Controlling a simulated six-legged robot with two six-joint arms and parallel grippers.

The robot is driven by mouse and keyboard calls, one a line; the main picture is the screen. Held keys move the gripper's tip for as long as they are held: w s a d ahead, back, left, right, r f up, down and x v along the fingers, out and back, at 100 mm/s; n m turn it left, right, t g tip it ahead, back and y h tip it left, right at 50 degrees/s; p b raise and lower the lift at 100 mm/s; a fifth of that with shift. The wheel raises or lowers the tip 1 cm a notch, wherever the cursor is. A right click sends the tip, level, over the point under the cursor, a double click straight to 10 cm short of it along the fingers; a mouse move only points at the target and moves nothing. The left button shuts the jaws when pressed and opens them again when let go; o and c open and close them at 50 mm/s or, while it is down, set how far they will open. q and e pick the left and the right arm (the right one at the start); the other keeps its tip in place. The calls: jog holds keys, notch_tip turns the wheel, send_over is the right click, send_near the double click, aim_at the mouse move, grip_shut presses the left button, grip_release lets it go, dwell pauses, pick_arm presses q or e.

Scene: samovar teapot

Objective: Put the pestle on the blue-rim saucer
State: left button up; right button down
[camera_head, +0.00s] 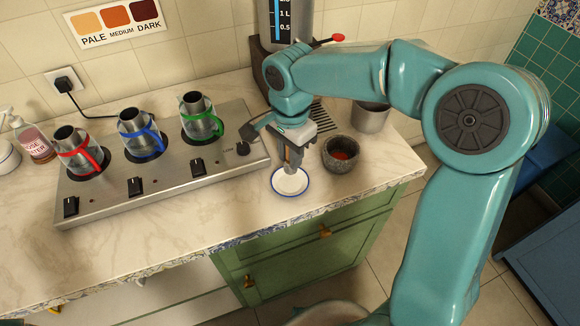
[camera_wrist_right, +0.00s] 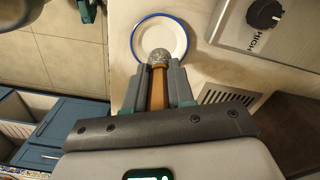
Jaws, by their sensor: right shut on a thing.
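The white saucer with a blue rim (camera_head: 290,190) lies on the counter near its front edge, and it also shows in the right wrist view (camera_wrist_right: 176,28). My right gripper (camera_head: 292,152) is above the saucer. In the right wrist view it is shut on the pestle (camera_wrist_right: 158,88), which has a wooden handle and a grey speckled head. The head overlaps the saucer's near edge in that view; I cannot tell whether it touches the saucer. In the head view the pestle is small and mostly hidden by the fingers. My left gripper is not in view.
A dark stone mortar (camera_head: 341,160) with red contents stands right of the saucer. A metal pot (camera_head: 371,116) is behind it. A steel stove (camera_head: 165,165) with red, blue and green-handled pots is at left. The samovar (camera_head: 277,40) stands behind my arm.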

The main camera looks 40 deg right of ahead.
notch_tip(320, 180, down, 4)
jog(key=shift+a+r, duration=0.1)
jog(key=shift+a, duration=0.05)
jog(key=shift+f, duration=0.25)
jog(key=shift+s, duration=0.1)
jog(key=shift+f+b, duration=0.1)
jog(key=shift+b, duration=0.25)
jog(key=c, duration=1)
grip_release()
jog(key=shift+o, duration=0.2)
